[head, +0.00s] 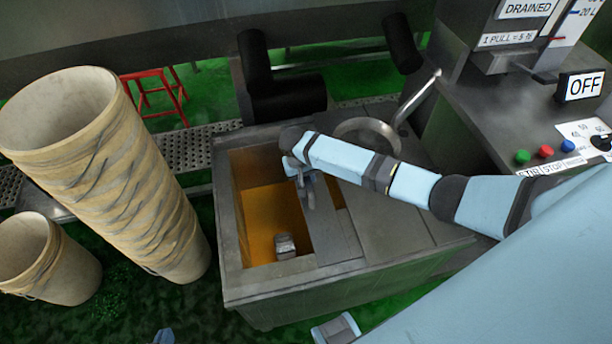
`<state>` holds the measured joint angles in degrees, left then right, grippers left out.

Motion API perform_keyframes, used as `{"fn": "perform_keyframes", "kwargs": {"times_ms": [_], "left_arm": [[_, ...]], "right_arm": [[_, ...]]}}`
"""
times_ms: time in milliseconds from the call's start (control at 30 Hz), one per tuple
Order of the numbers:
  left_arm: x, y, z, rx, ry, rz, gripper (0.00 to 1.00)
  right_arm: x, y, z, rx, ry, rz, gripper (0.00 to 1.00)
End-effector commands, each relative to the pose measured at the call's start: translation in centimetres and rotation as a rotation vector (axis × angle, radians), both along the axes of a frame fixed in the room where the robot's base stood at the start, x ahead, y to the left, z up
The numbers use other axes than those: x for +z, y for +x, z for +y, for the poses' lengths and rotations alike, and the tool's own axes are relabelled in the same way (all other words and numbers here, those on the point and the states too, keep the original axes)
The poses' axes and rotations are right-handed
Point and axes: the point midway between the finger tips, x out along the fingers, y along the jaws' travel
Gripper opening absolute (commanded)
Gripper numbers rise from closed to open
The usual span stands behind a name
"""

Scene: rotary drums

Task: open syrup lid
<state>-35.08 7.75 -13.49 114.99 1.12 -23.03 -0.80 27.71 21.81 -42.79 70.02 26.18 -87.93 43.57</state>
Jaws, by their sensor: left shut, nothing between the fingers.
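The syrup tank (228,215) is a grey metal box in the middle of the head view. An opening in the left part of its top shows an orange-brown interior (268,215). A small grey block (285,243) shows inside the opening. A grey strip (333,238), which may be part of the lid, borders the opening on the right. My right gripper (308,190) points down over the opening beside this strip. Its fingers are small and partly hidden, and contact is unclear. Only a tip of my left gripper (165,337) shows at the bottom edge, shut and empty.
A tall stack of buckets (115,165) and a single bucket (45,260) stand left of the tank. A control console (510,110) with buttons stands at the right. A metal ring (365,128) lies at the tank's back. A red stool (155,95) stands behind.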

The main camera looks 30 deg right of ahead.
Motion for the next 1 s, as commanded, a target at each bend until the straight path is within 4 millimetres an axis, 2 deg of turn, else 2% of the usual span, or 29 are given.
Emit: {"fn": "perform_keyframes", "kwargs": {"times_ms": [33, 100, 300, 500, 600, 733, 1000], "left_arm": [[0.0, 0.0, 0.0, 0.000, 0.000, -0.001, 0.00], [0.0, 0.0, 0.0, 0.000, -0.001, -0.002, 0.00], [0.6, 0.0, 0.0, 0.000, 0.001, -0.002, 0.00], [3.3, 0.0, 0.1, -0.003, 0.009, -0.015, 0.00], [3.9, -0.1, 0.2, -0.005, 0.012, -0.013, 0.00], [3.9, -0.2, 0.2, -0.005, 0.012, -0.010, 0.00], [3.7, -0.2, 0.2, -0.006, 0.013, -0.008, 0.00]], "right_arm": [[0.0, 0.0, 0.0, 0.000, 0.000, 0.000, 0.14], [0.0, 0.0, 0.0, 0.000, 0.000, 0.000, 0.00], [0.3, -0.1, -0.4, -0.001, 0.000, 0.001, 0.00], [0.7, -0.9, -3.2, -0.004, -0.001, 0.003, 0.00], [0.5, -1.2, -4.5, -0.003, -0.001, 0.004, 0.00], [0.2, -1.3, -5.3, -0.002, -0.001, 0.001, 0.00], [0.1, -1.3, -5.3, -0.001, 0.000, 0.000, 0.00]]}}
